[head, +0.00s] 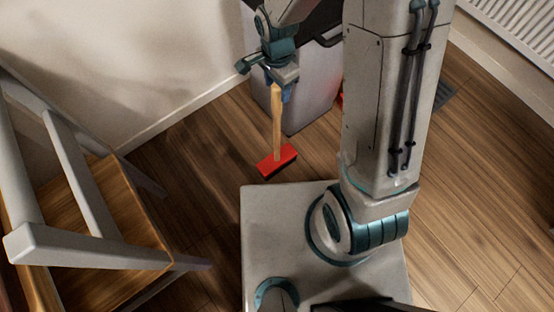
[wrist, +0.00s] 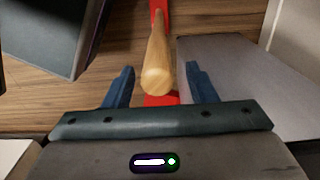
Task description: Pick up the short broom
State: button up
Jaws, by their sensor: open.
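The short broom has a pale wooden handle (head: 277,125) and a red head (head: 277,160) that rests on the floor. It stands about upright beside a grey box-like cabinet. In the wrist view the handle (wrist: 157,70) points toward the camera, with its round end between the two blue fingers of my gripper (wrist: 155,88). Gaps show on both sides of the handle, so the fingers are open and apart from it. In the head view my gripper (head: 285,92) is at the top of the handle and partly hides it.
The grey cabinet (head: 312,105) stands right behind the broom. A wooden chair with grey rails (head: 75,165) is at the left. A radiator (head: 515,30) is on the wall at the upper right. The wooden floor (head: 190,155) is clear between chair and broom.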

aim_at(277, 97)
jog(key=f+b, duration=0.1)
jog(key=f, duration=0.1)
jog(key=f+b, duration=0.1)
jog(key=f, duration=0.1)
jog(key=shift+s+f, duration=0.2)
jog(key=shift+f, duration=0.15)
grip_shut()
jog(key=shift+r, duration=0.1)
dwell(0.9)
